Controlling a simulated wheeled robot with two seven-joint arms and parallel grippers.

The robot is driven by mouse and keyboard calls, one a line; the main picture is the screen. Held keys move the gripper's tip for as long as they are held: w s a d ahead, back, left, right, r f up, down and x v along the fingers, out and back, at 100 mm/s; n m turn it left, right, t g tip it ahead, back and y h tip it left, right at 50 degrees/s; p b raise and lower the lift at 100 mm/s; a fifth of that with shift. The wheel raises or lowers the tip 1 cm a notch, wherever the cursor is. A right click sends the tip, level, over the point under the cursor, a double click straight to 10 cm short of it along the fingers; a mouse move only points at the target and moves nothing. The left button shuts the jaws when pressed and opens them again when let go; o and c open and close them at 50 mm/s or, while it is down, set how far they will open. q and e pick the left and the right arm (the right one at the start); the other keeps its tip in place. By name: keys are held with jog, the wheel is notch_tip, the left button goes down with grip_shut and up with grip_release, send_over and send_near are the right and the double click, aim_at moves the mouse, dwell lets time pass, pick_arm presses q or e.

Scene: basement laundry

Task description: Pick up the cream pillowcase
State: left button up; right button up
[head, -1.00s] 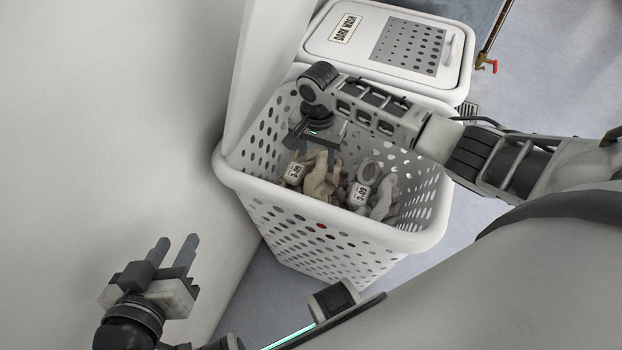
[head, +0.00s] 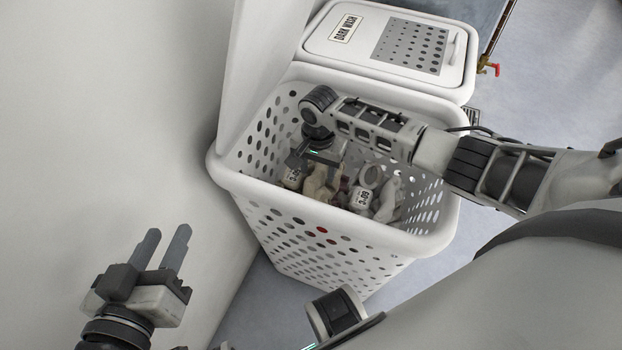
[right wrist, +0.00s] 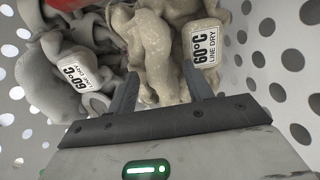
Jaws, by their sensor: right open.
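The cream pillowcase (head: 318,185) lies crumpled inside the white perforated basket (head: 330,214). In the right wrist view the cream cloth (right wrist: 150,52) sits between and beyond the open fingers, with a white "60°C LINE DRY" tag (right wrist: 204,44) at its right. My right gripper (head: 316,162) is open and reaches down into the basket over the pillowcase; it also shows in the right wrist view (right wrist: 160,84). The head view does not show whether the fingers touch the cloth. My left gripper (head: 165,242) is open and empty, outside the basket at lower left.
A tagged grey cloth (right wrist: 58,82) lies close beside the pillowcase, and something red (right wrist: 70,4) shows at the far edge. The basket walls surround my right gripper. A lidded "DARK WASH" hamper (head: 385,45) stands behind. A pale wall is at left.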

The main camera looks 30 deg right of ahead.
jog(key=shift+f, duration=0.25)
dwell(0.3)
grip_shut()
